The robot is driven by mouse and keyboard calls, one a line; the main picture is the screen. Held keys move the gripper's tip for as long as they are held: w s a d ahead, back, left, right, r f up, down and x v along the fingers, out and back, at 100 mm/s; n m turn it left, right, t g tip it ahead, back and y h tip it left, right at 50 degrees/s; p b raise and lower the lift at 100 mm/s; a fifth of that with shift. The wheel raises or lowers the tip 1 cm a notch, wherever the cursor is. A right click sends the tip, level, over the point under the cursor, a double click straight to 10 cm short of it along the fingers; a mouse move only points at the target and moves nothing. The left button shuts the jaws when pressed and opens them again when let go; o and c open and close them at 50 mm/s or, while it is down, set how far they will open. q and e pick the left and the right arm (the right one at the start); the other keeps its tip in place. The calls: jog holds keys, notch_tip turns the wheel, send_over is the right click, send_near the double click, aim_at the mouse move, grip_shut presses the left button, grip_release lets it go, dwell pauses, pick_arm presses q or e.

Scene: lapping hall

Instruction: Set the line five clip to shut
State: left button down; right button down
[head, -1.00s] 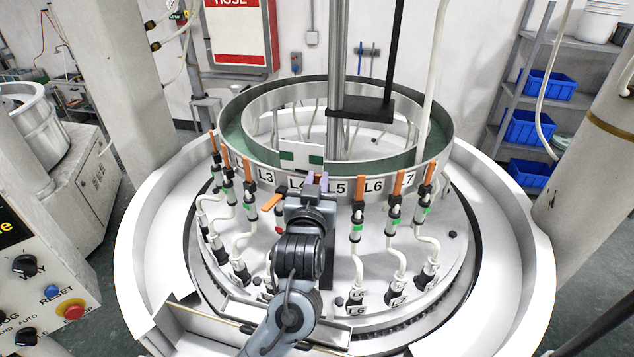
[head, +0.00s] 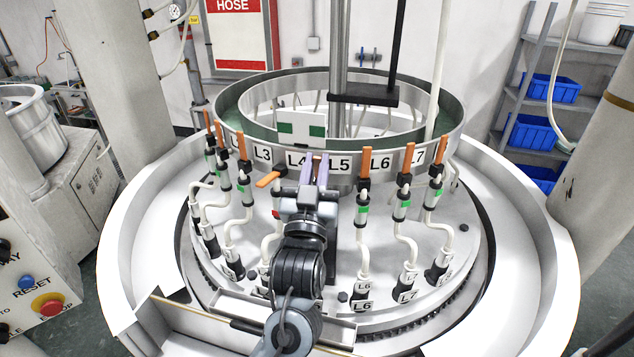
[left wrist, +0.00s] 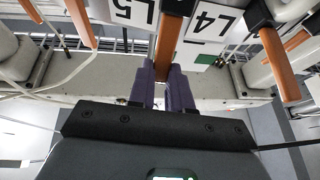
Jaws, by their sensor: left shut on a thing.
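The line five clip shows in the left wrist view as an orange lever (left wrist: 169,38) between the upside-down L5 label (left wrist: 133,12) and L4 label (left wrist: 208,20). My left gripper's purple fingers (left wrist: 168,82) are shut on that lever. In the head view my left gripper (head: 314,170) points up at the ring between the L4 label (head: 297,160) and L5 label (head: 339,164). My gripper and arm hide the clip's body and any colour mark there. My right gripper is out of view.
The L4 clip's orange lever (head: 269,180) sticks out to the left, near a red mark. The L6 lever (head: 365,162) and L7 lever (head: 407,158) stand upright beside, with green marks below. White hoses run down to the round plate. A white rim (head: 525,260) surrounds it.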

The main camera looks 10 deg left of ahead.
pick_arm(q)
jog(key=shift+s+f+t+b, duration=0.15)
jog(key=shift+t+b, duration=0.3)
jog(key=shift+t, duration=0.05)
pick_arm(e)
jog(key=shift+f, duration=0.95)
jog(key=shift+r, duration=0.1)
pick_arm(q)
jog(key=c, duration=1)
grip_release()
jog(key=shift+c, duration=0.2)
jog(key=shift+s+f, duration=0.35)
jog(key=shift+s, duration=0.15)
jog(key=b+v, duration=0.1)
jog(key=v, duration=0.8)
jog(key=shift+s, duration=0.3)
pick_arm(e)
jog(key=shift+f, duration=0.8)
